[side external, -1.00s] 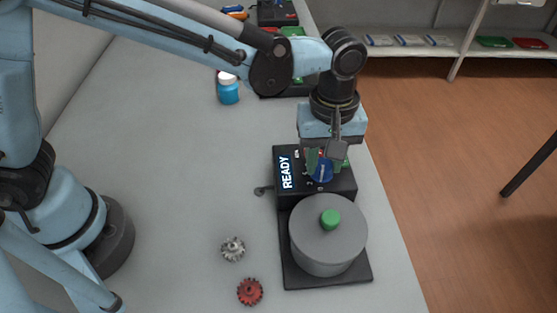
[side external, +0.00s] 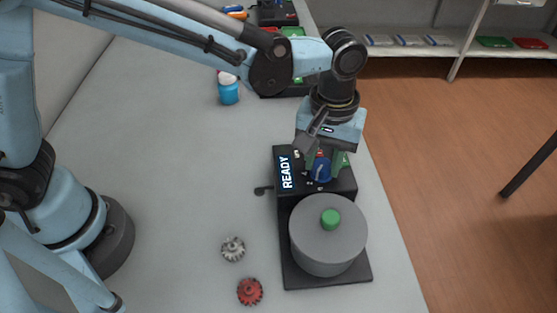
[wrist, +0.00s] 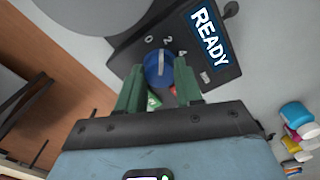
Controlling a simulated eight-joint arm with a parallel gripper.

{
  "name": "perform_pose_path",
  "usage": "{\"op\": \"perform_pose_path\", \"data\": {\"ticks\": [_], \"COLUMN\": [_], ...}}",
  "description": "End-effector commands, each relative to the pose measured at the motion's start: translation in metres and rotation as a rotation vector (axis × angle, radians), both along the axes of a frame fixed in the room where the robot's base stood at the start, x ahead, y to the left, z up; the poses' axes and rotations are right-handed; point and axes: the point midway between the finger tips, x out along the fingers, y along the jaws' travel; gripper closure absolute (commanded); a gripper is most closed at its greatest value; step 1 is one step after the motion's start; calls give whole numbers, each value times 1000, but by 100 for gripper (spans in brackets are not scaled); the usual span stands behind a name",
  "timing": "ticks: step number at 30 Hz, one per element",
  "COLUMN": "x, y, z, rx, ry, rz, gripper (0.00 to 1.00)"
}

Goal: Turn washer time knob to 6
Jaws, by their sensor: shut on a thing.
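The washer (side external: 283,235) is a black unit with a grey drum (side external: 325,250) topped by a green cap. Its panel has a lit READY display (side external: 286,172), also in the wrist view (wrist: 209,37). The blue time knob (side external: 321,172) is on the panel; it also shows in the wrist view (wrist: 158,64), with a pale line on it. Marks 0, 2 and 4 show around it; I see no readable 6. My gripper (wrist: 159,78) is shut on the knob, with one green finger on each side. Its fingers partly hide the red and green buttons behind.
A silver gear (side external: 233,249) and a red gear (side external: 250,291) lie left of the washer. A blue bottle (side external: 228,92) and another black unit stand farther back. The table's right edge is close beside the washer. The table's left middle is clear.

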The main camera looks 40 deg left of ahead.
Motion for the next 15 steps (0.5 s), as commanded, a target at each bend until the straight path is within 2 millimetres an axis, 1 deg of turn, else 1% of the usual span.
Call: {"op": "perform_pose_path", "data": {"ticks": [15], "x": [-1], "y": [0], "z": [0], "rx": [0], "ry": [1], "rz": [-490], "gripper": [95]}}
